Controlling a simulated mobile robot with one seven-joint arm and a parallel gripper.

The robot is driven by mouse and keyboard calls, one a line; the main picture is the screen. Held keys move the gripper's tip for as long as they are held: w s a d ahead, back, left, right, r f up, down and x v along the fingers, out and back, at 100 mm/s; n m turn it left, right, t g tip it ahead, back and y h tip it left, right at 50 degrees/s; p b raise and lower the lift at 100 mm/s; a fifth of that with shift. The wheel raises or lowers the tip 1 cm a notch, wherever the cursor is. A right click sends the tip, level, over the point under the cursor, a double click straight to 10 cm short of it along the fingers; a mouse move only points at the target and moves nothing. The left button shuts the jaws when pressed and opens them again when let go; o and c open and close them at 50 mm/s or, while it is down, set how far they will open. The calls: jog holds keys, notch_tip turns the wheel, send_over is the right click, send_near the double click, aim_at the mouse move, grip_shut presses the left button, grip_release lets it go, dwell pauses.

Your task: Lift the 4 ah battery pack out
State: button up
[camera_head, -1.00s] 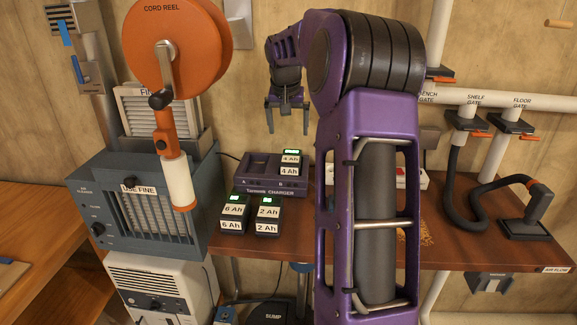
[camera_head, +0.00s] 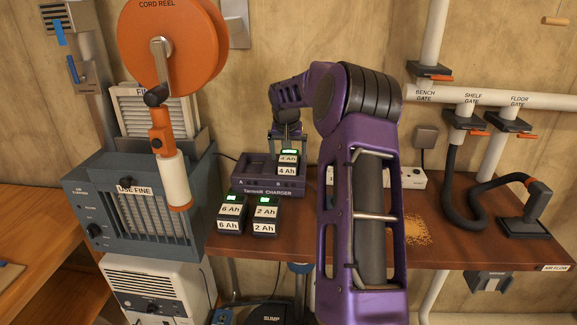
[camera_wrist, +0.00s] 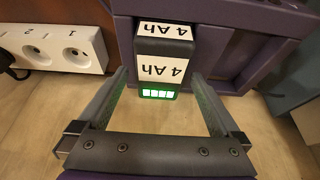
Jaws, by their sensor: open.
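The 4 Ah battery pack (camera_head: 288,163) is a dark block with white labels and a lit green indicator. It sits upright in the right-hand bay of the purple charger (camera_head: 254,187). In the wrist view the pack (camera_wrist: 160,62) shows upside down, its green lights toward my gripper. My gripper (camera_head: 288,141) is open, just above and behind the pack in the head view. In the wrist view its two fingers (camera_wrist: 163,88) stand apart on either side of the pack's lit end. I cannot tell whether they touch it.
The 6 Ah pack (camera_head: 231,213) and the 2 Ah pack (camera_head: 264,215) stand on the bench in front of the charger. A white socket strip (camera_head: 413,179) lies to the right. The orange cord reel (camera_head: 172,45) and a blue-grey air cleaner (camera_head: 141,203) stand at left.

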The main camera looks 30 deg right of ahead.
aim_at(288, 157)
jog(key=shift+f, duration=0.25)
dwell(0.5)
jog(key=shift+r, duration=0.1)
jog(key=c, duration=1.2)
notch_tip(288, 157, up, 10)
jog(key=shift+r+p, duration=0.25)
jog(key=shift+p, duration=0.55)
